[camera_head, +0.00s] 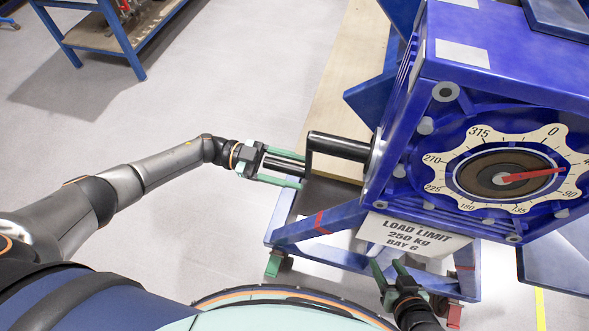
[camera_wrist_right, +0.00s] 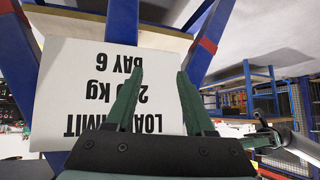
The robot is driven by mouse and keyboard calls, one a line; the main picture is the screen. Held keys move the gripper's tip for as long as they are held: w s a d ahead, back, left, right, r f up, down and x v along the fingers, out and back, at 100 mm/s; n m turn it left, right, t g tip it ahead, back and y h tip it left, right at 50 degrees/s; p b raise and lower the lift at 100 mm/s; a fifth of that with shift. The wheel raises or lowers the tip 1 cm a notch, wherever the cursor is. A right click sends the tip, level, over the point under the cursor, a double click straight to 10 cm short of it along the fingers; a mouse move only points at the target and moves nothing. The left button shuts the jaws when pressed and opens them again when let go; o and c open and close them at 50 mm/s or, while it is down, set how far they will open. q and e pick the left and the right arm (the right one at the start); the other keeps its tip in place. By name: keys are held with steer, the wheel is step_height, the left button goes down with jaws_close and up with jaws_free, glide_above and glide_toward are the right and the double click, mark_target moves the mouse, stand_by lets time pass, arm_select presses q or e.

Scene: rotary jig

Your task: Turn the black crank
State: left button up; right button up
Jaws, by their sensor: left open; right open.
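The black crank (camera_head: 338,146) sticks out from the left side of the blue rotary jig (camera_head: 484,85). Its bar runs left from the housing to an arm, with a grey handle (camera_head: 286,164) pointing left. My left gripper (camera_head: 292,170) is at the handle, its green fingers on either side of it and open; contact cannot be made out. The dial (camera_head: 452,187) on the jig's front has a red pointer (camera_head: 530,175) aimed right, between 0 and 90. My right gripper (camera_head: 386,276) is open and empty below the load limit sign; it also shows in the right wrist view (camera_wrist_right: 160,80).
The white load limit sign (camera_head: 412,236) hangs under the jig, just beyond my right gripper. The jig stands on a blue frame (camera_head: 335,219) with red bands. A blue shelf (camera_head: 105,38) stands at the back left. The floor (camera_head: 225,80) left of the jig is clear.

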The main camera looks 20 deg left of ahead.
mark_target(264, 164)
arm_select(q)
steer(key=a+b, duration=0.1)
steer(key=a, duration=0.5)
steer(key=a+b, duration=0.2)
steer(key=a, duration=0.4)
steer(key=shift+w+f, duration=0.1)
steer(key=shift+w, duration=0.1)
steer(key=shift+a, duration=0.1)
arm_select(e)
steer(key=shift+w+a+f, duration=0.5)
steer(key=shift+a+f, duration=0.2)
steer(key=shift+f, duration=0.05)
steer(key=shift+s+f, duration=0.1)
steer(key=shift+s, duration=0.1)
